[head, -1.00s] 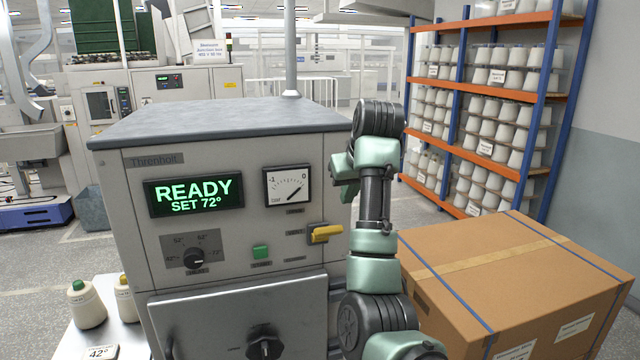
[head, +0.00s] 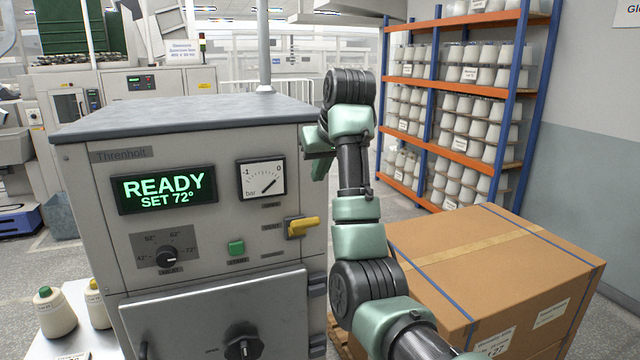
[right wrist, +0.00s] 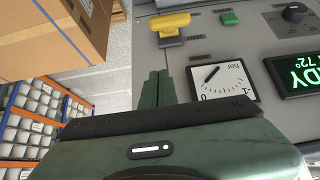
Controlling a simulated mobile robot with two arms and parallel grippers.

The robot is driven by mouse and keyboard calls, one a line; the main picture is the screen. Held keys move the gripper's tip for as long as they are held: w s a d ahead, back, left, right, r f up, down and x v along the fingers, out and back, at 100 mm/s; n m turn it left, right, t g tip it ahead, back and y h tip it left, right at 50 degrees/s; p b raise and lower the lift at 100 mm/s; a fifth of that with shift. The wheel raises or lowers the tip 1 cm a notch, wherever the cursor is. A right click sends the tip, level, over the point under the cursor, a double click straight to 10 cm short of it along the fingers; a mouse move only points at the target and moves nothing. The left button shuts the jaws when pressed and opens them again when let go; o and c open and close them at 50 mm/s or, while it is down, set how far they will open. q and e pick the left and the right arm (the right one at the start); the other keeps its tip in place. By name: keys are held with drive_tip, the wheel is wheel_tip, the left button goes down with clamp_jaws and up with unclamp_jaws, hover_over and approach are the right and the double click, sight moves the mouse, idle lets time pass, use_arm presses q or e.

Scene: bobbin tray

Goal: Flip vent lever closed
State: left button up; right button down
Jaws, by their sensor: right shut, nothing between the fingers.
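The yellow vent lever (head: 302,227) is on the right side of the grey machine's front panel, below the round-scale gauge (head: 262,179). Its handle points sideways to the right, nearly level. In the right wrist view, which is turned over, the lever (right wrist: 172,24) shows at the top, apart from the fingers. My right gripper (head: 318,168) is by the panel's right edge, above the lever and right of the gauge. Its fingers (right wrist: 155,88) are together and empty, not touching the lever. My left gripper is not in view.
A green button (head: 236,247) and a dark knob (head: 168,257) are left of the lever. The display (head: 165,189) reads READY SET 72°. A large strapped cardboard box (head: 490,270) stands right of the machine, close to my right arm. A bobbin shelf (head: 460,145) is behind.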

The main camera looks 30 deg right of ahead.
sight(302, 227)
drive_tip(key=w+f+p, duration=0.1)
drive_tip(key=f+p, duration=0.1)
drive_tip(key=w+f+p, duration=0.1)
drive_tip(key=f, duration=0.2)
drive_tip(key=w+f+p, duration=0.1)
drive_tip(key=f+p, duration=0.1)
drive_tip(key=f, duration=0.1)
drive_tip(key=shift+d+f+p, duration=0.15)
drive_tip(key=shift+d+p, duration=0.2)
drive_tip(key=shift+s+a+f, duration=0.1)
drive_tip(key=shift+s+f, duration=0.35)
drive_tip(key=shift+s, duration=0.1)
drive_tip(key=shift+f, duration=0.1)
drive_tip(key=shift+w, duration=0.1)
